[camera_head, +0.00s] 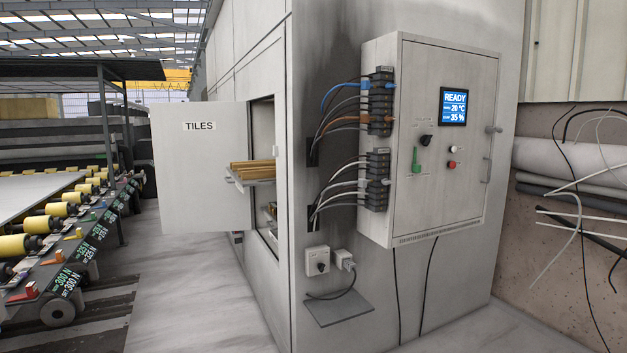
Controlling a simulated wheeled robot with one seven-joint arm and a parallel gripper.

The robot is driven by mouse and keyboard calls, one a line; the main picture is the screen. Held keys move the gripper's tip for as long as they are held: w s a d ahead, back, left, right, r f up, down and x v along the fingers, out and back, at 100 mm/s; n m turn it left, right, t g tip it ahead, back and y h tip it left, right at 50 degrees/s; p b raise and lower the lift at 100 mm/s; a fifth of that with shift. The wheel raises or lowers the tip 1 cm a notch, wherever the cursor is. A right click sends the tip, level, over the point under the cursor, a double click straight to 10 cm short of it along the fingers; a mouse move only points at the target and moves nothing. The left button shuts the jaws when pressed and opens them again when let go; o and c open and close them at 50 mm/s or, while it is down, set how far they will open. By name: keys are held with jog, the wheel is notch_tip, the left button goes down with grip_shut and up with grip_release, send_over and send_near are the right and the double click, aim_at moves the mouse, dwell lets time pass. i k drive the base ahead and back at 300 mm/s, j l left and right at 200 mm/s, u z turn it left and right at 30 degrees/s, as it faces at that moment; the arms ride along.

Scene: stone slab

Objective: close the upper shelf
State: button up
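A white cabinet door (200,165) labelled TILES stands swung open to the left of a tall grey housing. In the opening, the upper shelf (252,180) sticks out past the opening's edge toward the left. Yellowish-brown pieces (252,167) lie on it. Below it, more items (270,212) show partly inside the opening; the lower part is hard to make out. My gripper is not in this view.
A grey control box (445,200) with a blue READY screen and cables hangs on the housing's right face. A roller conveyor (60,210) runs along the left. The floor (190,270) before the door is clear. Loose cables (580,190) hang at right.

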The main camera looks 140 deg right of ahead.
aim_at(242, 174)
jog(key=z, duration=4.2)
jog(key=i+u, duration=0.1)
jog(key=i, duration=0.5)
jog(key=i+l, duration=0.1)
jog(key=i, duration=0.5)
jog(key=i+u, duration=0.15)
jog(key=i, duration=0.45)
jog(key=i+l, duration=0.2)
jog(key=i, duration=0.35)
jog(key=i+l+u, duration=0.15)
jog(key=i, duration=0.45)
